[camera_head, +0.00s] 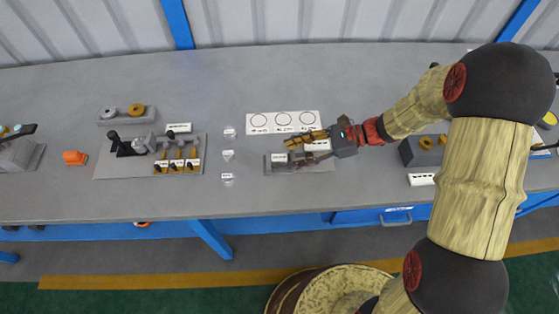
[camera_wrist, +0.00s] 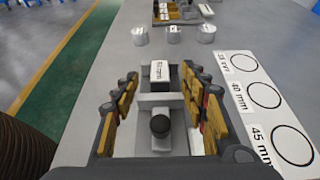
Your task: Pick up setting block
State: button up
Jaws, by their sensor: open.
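A grey fixture with a small white-labelled block (camera_head: 279,159) lies on the bench. I take it to be the setting block, but cannot be sure. In the wrist view the labelled block (camera_wrist: 160,72) stands at the far end of the fixture, and a black round knob (camera_wrist: 160,126) is nearer to me. My gripper (camera_head: 290,146) is open and reaches in from the right, over the fixture. In the wrist view its fingers (camera_wrist: 160,88) lie on either side of the fixture, with nothing gripped. The fingers and wrist hide part of the fixture in the head view.
A white card with three circles (camera_head: 283,122) lies just behind the fixture. Three small labelled cylinders (camera_head: 228,155) stand in a row to its left. Farther left is a grey tray with tools (camera_head: 110,170). A dark block with yellow rings (camera_head: 410,153) is on the right.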

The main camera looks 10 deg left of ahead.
aim_at(278, 158)
jog(key=b+x, duration=0.1)
jog(key=x, duration=0.3)
jog(key=shift+s+a+f, duration=0.1)
jog(key=shift+s+a, duration=0.05)
jog(key=shift+a, duration=0.05)
jog(key=shift+c, duration=0.9)
grip_shut()
